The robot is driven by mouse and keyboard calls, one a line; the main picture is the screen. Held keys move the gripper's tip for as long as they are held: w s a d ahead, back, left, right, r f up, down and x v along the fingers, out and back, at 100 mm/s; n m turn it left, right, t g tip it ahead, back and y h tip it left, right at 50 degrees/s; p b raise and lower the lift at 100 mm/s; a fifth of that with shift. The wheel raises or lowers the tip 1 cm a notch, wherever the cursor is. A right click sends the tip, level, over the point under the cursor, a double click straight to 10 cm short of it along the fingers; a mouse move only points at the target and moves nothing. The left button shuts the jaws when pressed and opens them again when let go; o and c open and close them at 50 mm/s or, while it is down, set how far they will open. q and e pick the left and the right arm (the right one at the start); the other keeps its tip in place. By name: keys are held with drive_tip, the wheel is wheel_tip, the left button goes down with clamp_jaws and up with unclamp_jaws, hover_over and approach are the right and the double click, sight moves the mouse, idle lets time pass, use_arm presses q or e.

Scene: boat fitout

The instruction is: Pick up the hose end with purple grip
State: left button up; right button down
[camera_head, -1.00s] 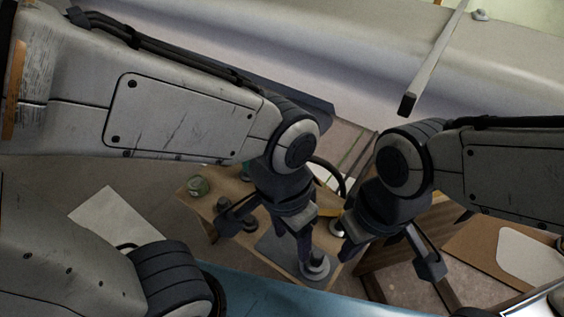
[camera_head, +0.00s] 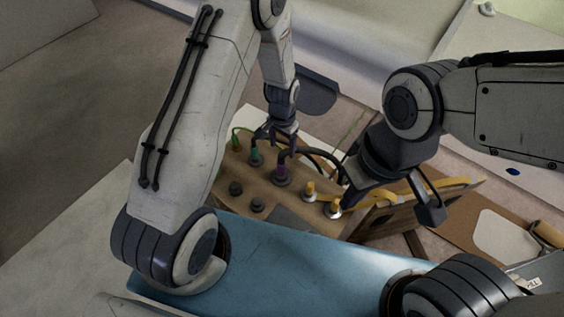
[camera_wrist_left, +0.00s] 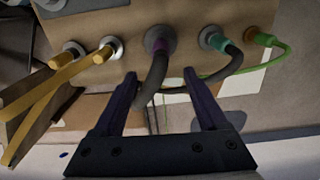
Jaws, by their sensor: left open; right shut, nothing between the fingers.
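The hose end with the purple grip (camera_head: 282,170) is plugged into a dark round fitting on a wooden box. In the left wrist view the purple grip (camera_wrist_left: 159,43) sits at the top centre, and its dark hose curves down toward me. My left gripper (camera_head: 278,134) is just behind the purple grip in the head view. In its wrist view the left gripper (camera_wrist_left: 160,76) is open, with fingers on either side of the dark hose, not gripping it. My right gripper (camera_head: 385,175) is shut and empty, to the right of the box.
Hose ends with teal (camera_head: 255,156) and green (camera_head: 236,142) grips stand left of the purple one. Two yellow-gripped fittings (camera_head: 310,190) (camera_head: 334,208) stand to its right. Dark knobs (camera_head: 236,188) are in front. A blue surface (camera_head: 290,262) lies nearest.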

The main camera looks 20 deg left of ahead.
sight(281, 157)
use_arm(q)
drive_tip(key=f, duration=0.3)
drive_tip(key=f+b, duration=0.1)
drive_tip(key=f, duration=0.1)
drive_tip(key=shift+a+f, duration=0.2)
drive_tip(key=shift+f, duration=0.2)
wheel_tip(281, 157, down, 4)
drive_tip(key=shift+s+f+b, duration=0.1)
drive_tip(key=shift+s+b, duration=0.05)
drive_tip(key=shift+b, duration=0.65)
drive_tip(key=shift+f, duration=0.55)
clamp_jaws()
